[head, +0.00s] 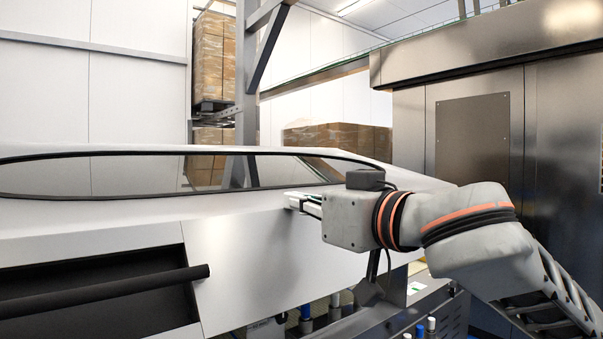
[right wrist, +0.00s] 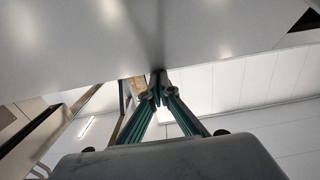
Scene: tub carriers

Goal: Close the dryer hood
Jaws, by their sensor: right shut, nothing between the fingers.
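The dryer hood (head: 240,240) is a large light-grey panel across the left and middle of the head view. It has a long dark-rimmed window (head: 270,172). A black bar handle (head: 105,290) crosses a dark recess at its lower left. My right gripper (head: 292,201) is at the hood's right part, below the window. In the right wrist view the hood panel (right wrist: 150,40) fills the top, and my right gripper (right wrist: 158,80) has its fingertips together, at or very near the panel. Contact is hard to tell. Nothing shows between the fingers. My left gripper is out of view.
Below the hood's right edge are machine parts with blue and white fittings (head: 420,328). A metal-clad unit (head: 480,130) stands at the right. Stacked cartons (head: 214,60) on a rack stand behind the hood, with a steel post (head: 246,100) beside them.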

